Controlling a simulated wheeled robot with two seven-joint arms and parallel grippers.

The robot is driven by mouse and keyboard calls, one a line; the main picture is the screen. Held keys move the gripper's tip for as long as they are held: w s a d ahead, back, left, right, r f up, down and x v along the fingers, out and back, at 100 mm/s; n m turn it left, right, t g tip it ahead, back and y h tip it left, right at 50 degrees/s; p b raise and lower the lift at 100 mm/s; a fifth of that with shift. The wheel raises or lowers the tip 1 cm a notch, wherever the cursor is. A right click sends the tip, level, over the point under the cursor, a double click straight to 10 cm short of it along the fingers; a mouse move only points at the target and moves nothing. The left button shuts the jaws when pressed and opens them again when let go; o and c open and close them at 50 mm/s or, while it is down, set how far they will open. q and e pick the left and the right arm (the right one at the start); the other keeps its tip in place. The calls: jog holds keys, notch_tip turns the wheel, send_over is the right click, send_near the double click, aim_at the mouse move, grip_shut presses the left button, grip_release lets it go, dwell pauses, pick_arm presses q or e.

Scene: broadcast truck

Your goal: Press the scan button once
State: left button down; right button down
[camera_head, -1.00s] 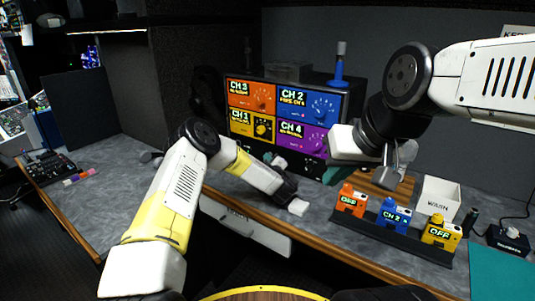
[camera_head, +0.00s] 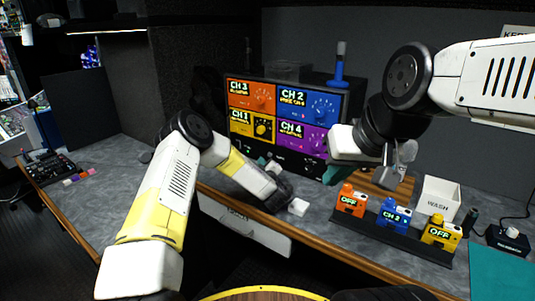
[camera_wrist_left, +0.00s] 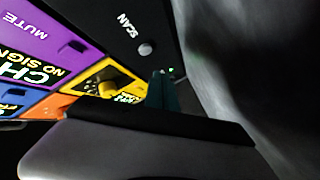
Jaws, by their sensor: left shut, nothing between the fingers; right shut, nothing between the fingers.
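The scan button (camera_wrist_left: 147,48) is a small round grey knob beside the word SCAN on the black panel in the left wrist view. In the head view I cannot pick it out on the black strip under the channel screens. My left gripper (camera_head: 272,165) is in front of that strip, shut and empty. Its teal fingers (camera_wrist_left: 163,78) point at the panel in the left wrist view, a little to the side of the button; contact with the panel cannot be told.
The monitor unit (camera_head: 278,112) has orange, blue, yellow and purple screens. Orange, blue and yellow boxes stand on a black rack (camera_head: 390,238) at the right, near a white bin (camera_head: 438,199). A mixer (camera_head: 49,167) sits on the left desk.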

pick_arm(q)
jog(key=shift+s+a, duration=0.8)
jog(key=shift+s, duration=0.25)
notch_tip(320, 180, up, 15)
jog(key=s+d+m+g+h, duration=0.1)
jog(key=d+m+h, duration=0.1)
jog(key=m+h, duration=0.4)
jog(key=s+a+r+m+g+h, duration=0.1)
jog(key=s+a+r+m+g, duration=0.25)
jog(key=s+r, duration=0.6)
jog(key=s+a+m+g+y, duration=0.1)
jog(key=s+a+g, duration=0.2)
jog(key=s, duration=1.4)
jog(key=s+a+m+g, duration=0.2)
jog(key=s+a, duration=0.7)
jog(key=s, duration=0.8)
jog(key=shift+s+r+g+y, duration=0.25)
jog(key=shift+g+y, duration=0.15)
jog(key=shift+g, duration=0.25)
